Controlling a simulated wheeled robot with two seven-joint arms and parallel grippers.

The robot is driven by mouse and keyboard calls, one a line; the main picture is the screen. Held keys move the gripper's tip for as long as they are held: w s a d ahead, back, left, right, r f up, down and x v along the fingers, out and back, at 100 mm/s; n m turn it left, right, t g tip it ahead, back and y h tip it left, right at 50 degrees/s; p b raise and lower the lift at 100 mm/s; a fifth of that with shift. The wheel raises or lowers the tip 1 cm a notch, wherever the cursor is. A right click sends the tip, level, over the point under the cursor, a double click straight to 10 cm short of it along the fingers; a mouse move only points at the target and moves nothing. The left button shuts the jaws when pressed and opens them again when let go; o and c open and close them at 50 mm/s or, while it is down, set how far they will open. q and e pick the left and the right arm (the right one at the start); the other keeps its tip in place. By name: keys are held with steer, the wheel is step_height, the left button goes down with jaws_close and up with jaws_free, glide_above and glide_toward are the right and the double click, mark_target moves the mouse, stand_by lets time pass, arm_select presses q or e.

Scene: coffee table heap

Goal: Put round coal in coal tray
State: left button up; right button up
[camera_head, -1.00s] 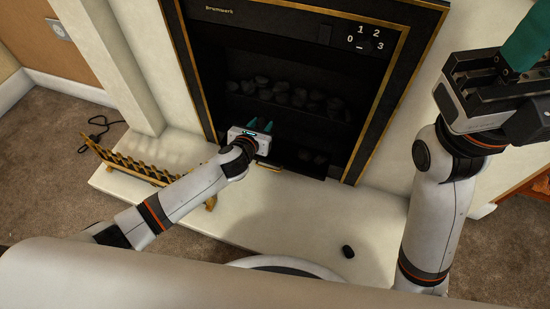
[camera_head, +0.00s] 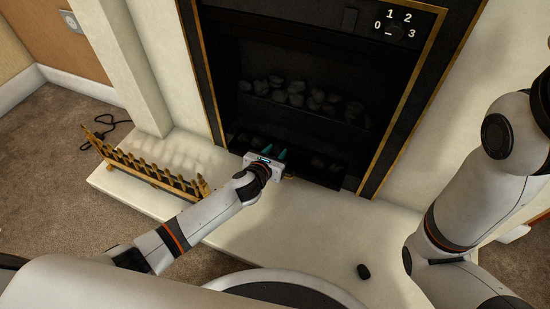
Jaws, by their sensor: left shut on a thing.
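My left gripper (camera_head: 274,154) is at the low front of the fireplace, teal fingers pointing inward. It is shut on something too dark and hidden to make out. Just right of its fingers, dark lumps (camera_head: 325,164) lie in the low opening that looks like the coal tray; its edges are hard to see in shadow. My right gripper is out of view; only its arm shows at the right.
Several grey coals (camera_head: 297,98) lie on the grate above. A brass fender (camera_head: 150,172) stands on the hearth's left. The gold-edged fireplace frame (camera_head: 408,105) bounds the opening.

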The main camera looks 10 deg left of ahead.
arm_select(q)
steer(key=shift+f, duration=0.1)
steer(key=shift+f, duration=0.2)
steer(key=o, duration=0.7)
steer(key=shift+c, duration=0.2)
